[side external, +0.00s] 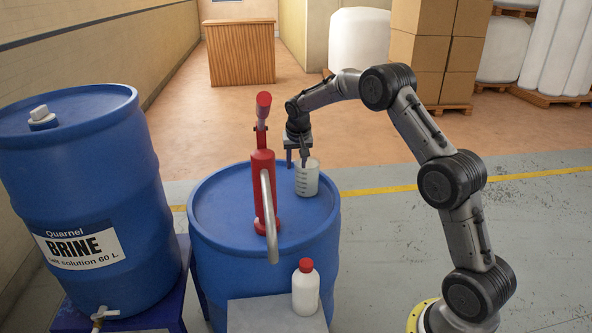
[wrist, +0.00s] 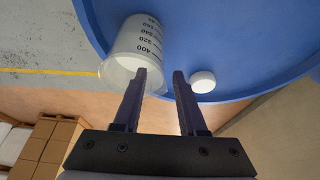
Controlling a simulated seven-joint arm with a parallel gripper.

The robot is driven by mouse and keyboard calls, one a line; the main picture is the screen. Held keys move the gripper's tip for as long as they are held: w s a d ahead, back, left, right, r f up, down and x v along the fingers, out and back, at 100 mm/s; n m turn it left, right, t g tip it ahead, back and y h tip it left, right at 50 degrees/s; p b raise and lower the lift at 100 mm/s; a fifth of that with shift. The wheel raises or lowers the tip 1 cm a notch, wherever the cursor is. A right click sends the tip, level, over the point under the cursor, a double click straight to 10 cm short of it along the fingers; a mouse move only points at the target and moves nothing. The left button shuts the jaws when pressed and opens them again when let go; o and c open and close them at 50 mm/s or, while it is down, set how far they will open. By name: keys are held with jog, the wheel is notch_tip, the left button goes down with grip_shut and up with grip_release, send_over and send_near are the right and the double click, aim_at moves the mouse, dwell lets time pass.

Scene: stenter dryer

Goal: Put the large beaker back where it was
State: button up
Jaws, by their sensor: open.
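The large beaker (side external: 307,180) is clear with graduation marks and stands upright on the lid of the blue drum (side external: 225,215), near its right edge. It also shows at the upper left in the wrist view (wrist: 142,45), with printed numbers up to 400. My gripper (side external: 302,163) is open at the beaker's rim. In the wrist view, the left finger of my gripper (wrist: 160,73) overlaps the beaker's rim; I cannot tell whether it is inside, touching or in front. The right finger is clear of the beaker. Nothing is held between the fingers.
A red hand pump (side external: 263,185) with a grey spout stands on the drum, left of the beaker. A white cap (wrist: 203,82) is beside the right finger. A white red-capped bottle (side external: 305,288) stands on a grey stand (side external: 262,316) in front. A brine drum (side external: 85,190) is at left.

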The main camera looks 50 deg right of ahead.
jog(key=s+a+r+n, duration=0.1)
jog(key=s+a+r, duration=0.3)
jog(key=r, duration=0.3)
jog(key=s+a+r+n, duration=0.1)
jog(key=s+a+r, duration=0.35)
jog(key=r, duration=0.25)
jog(key=s+a+r+n+t+y, duration=0.1)
jog(key=s+a+r+n, duration=0.25)
jog(key=s+a, duration=0.55)
jog(key=s+a+f+n+y, duration=0.1)
jog(key=s+a+f+n, duration=0.1)
jog(key=s, duration=0.8)
jog(key=s+a+f+n+t+y, duration=0.1)
jog(key=s+a, duration=0.3)
jog(key=s, duration=0.6)
jog(key=shift+s+a+f+n+t, duration=0.35)
jog(key=shift+f+n, duration=0.1)
jog(key=shift+f, duration=0.2)
